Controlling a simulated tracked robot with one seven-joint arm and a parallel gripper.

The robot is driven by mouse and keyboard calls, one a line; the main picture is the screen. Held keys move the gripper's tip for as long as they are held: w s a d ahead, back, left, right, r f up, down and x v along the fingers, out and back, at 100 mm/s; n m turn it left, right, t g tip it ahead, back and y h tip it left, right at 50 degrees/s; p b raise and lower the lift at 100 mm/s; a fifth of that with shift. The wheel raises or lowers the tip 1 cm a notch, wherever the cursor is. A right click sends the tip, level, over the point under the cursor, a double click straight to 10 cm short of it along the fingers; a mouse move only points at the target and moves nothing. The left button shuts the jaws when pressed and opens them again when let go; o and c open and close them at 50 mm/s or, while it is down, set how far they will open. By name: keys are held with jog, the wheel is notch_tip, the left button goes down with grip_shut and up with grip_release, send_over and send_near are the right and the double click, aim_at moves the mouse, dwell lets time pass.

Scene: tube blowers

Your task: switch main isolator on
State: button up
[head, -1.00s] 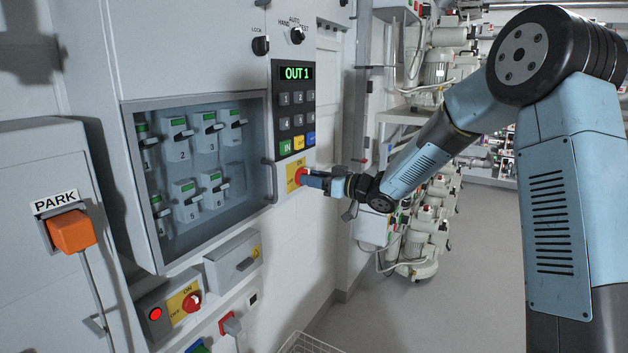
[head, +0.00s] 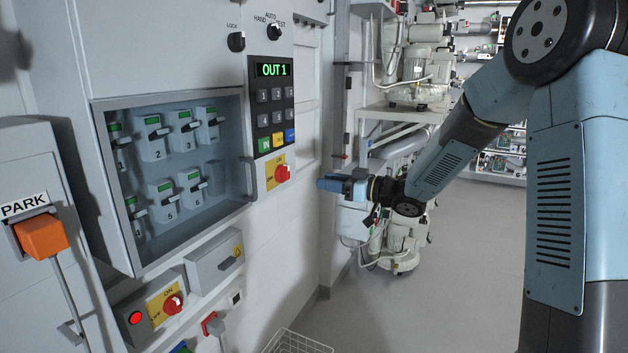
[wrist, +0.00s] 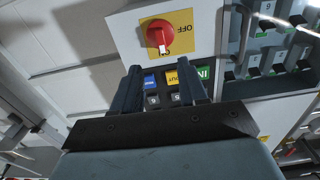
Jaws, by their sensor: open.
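A red rotary switch (head: 282,173) on a yellow plate sits under the keypad on the cabinet front. It also shows in the wrist view (wrist: 157,38), upside down, with its white pointer towards the ON mark. A second red rotary switch (head: 172,303) on a yellow ON/OFF plate sits lower left, beside a lit red lamp. No label that I can read names either one the main isolator. My gripper (head: 324,184) is open and empty, to the right of the upper switch and apart from it. In the wrist view the gripper's fingers (wrist: 160,78) are spread, with the switch beyond them.
The keypad (head: 271,110) with an OUT 1 display is above the upper switch. A glazed door (head: 170,100) with a handle covers several breakers to the left. An orange PARK handle (head: 41,238) is at far left. A wire basket (head: 297,343) stands below. Open floor lies right.

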jog(key=shift+v, duration=1.3)
jog(key=shift+w, duration=0.1)
